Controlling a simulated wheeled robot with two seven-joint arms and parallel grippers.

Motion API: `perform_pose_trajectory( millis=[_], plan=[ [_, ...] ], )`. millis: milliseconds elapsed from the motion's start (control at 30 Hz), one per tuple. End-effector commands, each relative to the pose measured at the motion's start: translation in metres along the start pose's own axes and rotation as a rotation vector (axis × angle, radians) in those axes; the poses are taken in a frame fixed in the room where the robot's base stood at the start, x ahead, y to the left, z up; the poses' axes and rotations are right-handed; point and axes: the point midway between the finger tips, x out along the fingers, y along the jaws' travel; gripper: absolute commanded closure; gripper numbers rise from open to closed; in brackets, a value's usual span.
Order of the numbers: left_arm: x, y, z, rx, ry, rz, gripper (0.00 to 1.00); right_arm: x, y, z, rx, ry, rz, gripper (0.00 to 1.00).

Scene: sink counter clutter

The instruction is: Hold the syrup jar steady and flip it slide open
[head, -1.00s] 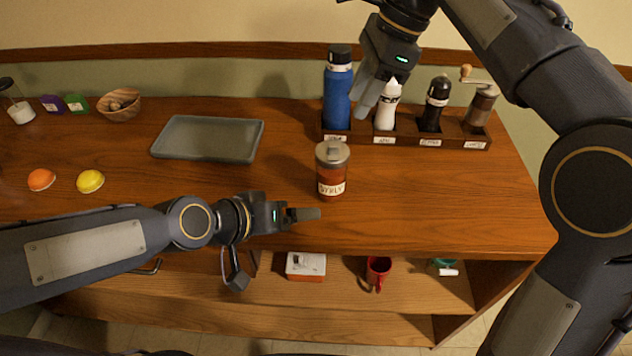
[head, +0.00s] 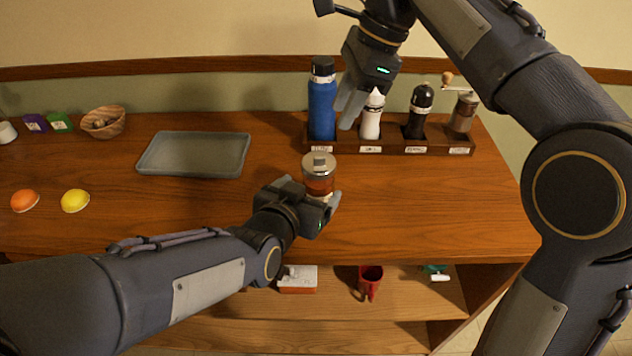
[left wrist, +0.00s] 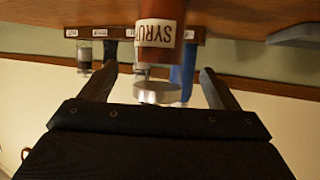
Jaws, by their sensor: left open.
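The syrup jar (head: 318,184) stands upright on the counter, with a red-brown body and a metal lid (head: 318,161). Its flip piece appears lying flat on the lid. In the left wrist view, which is upside down, the jar (left wrist: 160,35) shows its SYRUP label between the two spread fingers. My left gripper (head: 313,192) is open at the jar's near side and hides its lower part. I cannot tell whether a finger touches it. My right gripper (head: 346,110) is raised behind the jar, in front of the bottle rack; its jaw opening is unclear.
A wooden rack (head: 392,147) at the back right holds a blue bottle (head: 322,105), white (head: 371,118) and black (head: 418,115) bottles and a grinder (head: 463,112). A grey tray (head: 195,153) lies left of the jar. The counter right of the jar is clear.

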Motion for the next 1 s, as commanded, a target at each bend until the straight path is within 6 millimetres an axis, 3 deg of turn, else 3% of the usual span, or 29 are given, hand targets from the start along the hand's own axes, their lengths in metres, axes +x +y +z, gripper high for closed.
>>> perform_pose_trajectory(
  millis=[400, 800, 1000],
  plan=[
    [0.051, 0.000, 0.001, -0.001, -0.004, 0.000, 0.17, 0.000, 0.000, 0.000, 0.000, 0.000, 0.000, 0.64],
    [0.059, 0.001, 0.001, -0.003, -0.003, 0.004, 0.17, 0.000, 0.000, 0.000, 0.000, 0.000, 0.000, 0.64],
    [0.058, 0.001, 0.001, -0.003, -0.003, 0.003, 0.41, 0.000, 0.000, 0.000, 0.000, 0.000, 0.000, 0.64]
  ],
)
